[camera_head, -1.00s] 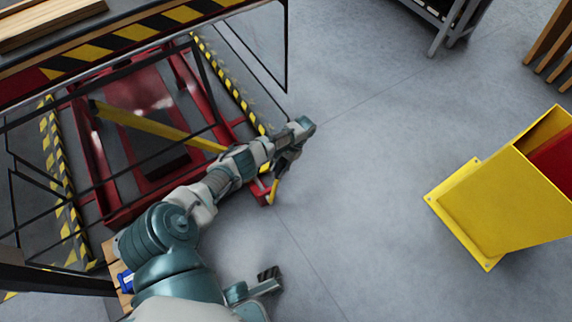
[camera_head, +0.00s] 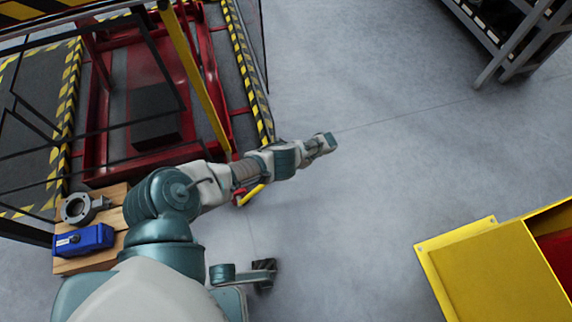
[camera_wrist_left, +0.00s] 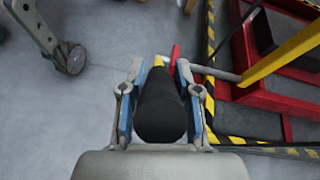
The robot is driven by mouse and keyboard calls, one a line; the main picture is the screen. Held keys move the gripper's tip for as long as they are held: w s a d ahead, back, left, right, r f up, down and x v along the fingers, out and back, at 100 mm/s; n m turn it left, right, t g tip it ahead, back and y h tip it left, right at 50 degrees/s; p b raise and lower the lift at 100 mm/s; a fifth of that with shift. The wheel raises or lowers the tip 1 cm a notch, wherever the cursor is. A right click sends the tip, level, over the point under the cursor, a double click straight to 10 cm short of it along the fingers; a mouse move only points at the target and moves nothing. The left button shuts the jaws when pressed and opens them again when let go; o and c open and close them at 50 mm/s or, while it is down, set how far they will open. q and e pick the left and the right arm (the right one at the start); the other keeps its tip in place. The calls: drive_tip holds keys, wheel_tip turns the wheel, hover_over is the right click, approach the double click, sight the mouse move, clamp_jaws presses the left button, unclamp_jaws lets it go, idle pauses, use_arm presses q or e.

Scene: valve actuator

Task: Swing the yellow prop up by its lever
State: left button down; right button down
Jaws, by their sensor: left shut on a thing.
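The yellow prop (camera_head: 196,78) is a long bar in the red lift frame (camera_head: 92,90). It slants in the head view, from the platform edge at the top to the frame's near corner. In the left wrist view the prop (camera_wrist_left: 285,54) shows at the right, with a grey rod joining it near its lower end. The lever's yellow part (camera_head: 251,194) shows below my left forearm. My left gripper (camera_wrist_left: 160,68) is shut on the lever's black grip (camera_wrist_left: 161,108), one finger on each side. In the head view my own arm hides most of this gripper. My right gripper is not seen.
A wooden board (camera_head: 116,218) with a blue box (camera_head: 84,240) and a grey metal part (camera_head: 83,207) lies beside my arm. A yellow bin (camera_head: 500,275) stands at the right and a dark rack (camera_head: 510,40) at the top right. The grey floor between them is clear.

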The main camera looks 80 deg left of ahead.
use_arm(q)
drive_tip(key=shift+s+a, duration=0.15)
drive_tip(key=shift+a, duration=0.05)
drive_tip(key=c, duration=0.8)
unclamp_jaws()
drive_tip(key=shift+d, duration=0.1)
drive_tip(key=shift+r, duration=0.1)
